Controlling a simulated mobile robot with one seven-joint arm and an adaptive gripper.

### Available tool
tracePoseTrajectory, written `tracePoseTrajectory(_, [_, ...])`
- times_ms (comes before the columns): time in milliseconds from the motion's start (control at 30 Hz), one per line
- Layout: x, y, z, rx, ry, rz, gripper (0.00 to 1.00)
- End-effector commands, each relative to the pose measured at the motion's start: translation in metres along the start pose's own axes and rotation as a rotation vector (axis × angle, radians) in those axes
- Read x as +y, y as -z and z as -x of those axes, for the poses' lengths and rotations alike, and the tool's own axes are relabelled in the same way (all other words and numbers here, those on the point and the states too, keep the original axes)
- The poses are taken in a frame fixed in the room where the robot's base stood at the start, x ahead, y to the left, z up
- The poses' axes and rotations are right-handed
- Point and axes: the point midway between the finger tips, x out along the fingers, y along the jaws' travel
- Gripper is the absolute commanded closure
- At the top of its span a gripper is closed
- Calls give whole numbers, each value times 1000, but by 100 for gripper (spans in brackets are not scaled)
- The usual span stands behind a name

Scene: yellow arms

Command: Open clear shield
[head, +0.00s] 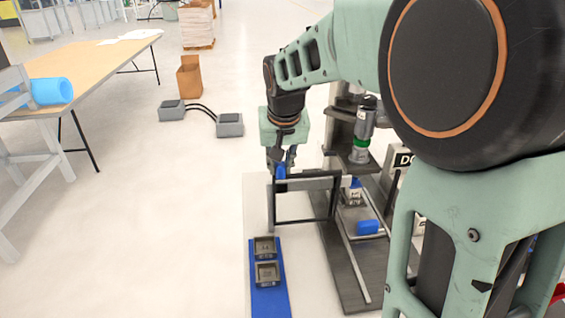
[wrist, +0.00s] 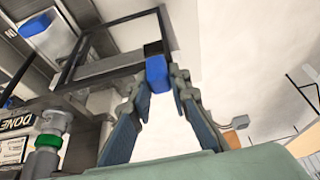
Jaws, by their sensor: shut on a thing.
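The clear shield is a see-through pane in a dark rectangular frame (head: 308,183), at the front of the machine in the head view. The frame also shows at the upper middle of the wrist view (wrist: 110,73). A blue handle (head: 280,172) sits at the frame's upper left corner; in the wrist view the blue handle (wrist: 157,72) is between my fingertips. My gripper (head: 281,163) is shut on this handle, coming from above and behind. Both fingers show in the wrist view (wrist: 160,82). The fingers partly hide the handle in the head view.
A blue mat (head: 270,300) with two small grey parts lies in front of the machine. A "DONE" sign (wrist: 17,123) stands by a green-ringed cylinder (wrist: 47,140).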

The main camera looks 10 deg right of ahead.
Motion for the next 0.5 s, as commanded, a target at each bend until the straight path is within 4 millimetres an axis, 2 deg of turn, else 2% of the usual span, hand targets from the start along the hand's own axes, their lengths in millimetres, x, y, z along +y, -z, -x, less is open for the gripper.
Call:
tracePoseTrajectory(67, [0, 1, 1, 2, 1, 0, 100])
tracePoseTrajectory(100, [0, 1, 1, 2, 1, 0, 79])
tracePoseTrajectory(233, [0, 1, 0, 1, 0, 0, 65])
tracePoseTrajectory(500, [0, 0, 1, 1, 0, 0, 65])
